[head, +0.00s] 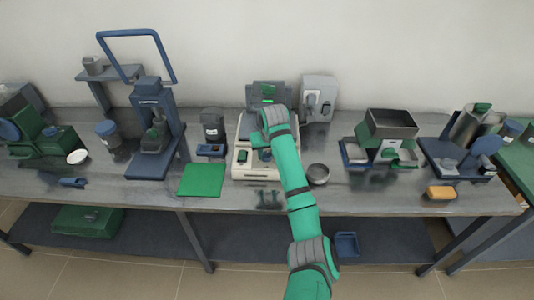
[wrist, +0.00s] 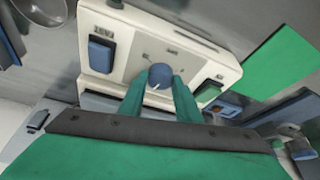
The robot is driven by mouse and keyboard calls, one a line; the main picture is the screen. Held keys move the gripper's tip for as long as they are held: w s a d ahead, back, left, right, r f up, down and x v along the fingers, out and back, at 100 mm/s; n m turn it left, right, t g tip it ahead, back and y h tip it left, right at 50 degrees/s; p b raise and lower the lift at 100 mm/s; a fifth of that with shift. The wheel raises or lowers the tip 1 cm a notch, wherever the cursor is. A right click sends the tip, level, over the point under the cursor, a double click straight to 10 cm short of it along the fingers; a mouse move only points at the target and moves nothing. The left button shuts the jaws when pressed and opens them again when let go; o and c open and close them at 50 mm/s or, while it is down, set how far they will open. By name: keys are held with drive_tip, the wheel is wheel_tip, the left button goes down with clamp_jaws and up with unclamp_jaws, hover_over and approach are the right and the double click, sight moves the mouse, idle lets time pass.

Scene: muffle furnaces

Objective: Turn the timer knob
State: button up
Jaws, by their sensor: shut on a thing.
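The timer knob (wrist: 160,76) is a round blue knob with a white pointer mark, on the cream front panel (wrist: 125,63) of a device. In the wrist view the mark points down and slightly left. My gripper (wrist: 157,87) has its green fingers on both sides of the knob, shut on it. In the head view the cream device (head: 242,171) stands mid-bench, with my green arm reaching over it. The exact finger contact is hard to see there.
A green mat (head: 202,180) lies left of the device. A round metal bowl (head: 318,174) stands close on its right.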

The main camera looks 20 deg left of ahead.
drive_tip(key=m+h, duration=0.1)
drive_tip(key=m, duration=0.3)
drive_tip(key=shift+a+t, duration=0.15)
drive_tip(key=shift+t, duration=0.25)
drive_tip(key=shift+m+h, duration=0.5)
drive_tip(key=shift+m, duration=0.3)
drive_tip(key=o, duration=1.1)
drive_tip(key=shift+c, duration=0.2)
drive_tip(key=shift+r, duration=0.1)
drive_tip(key=v, duration=1)
drive_tip(key=shift+r, duration=0.35)
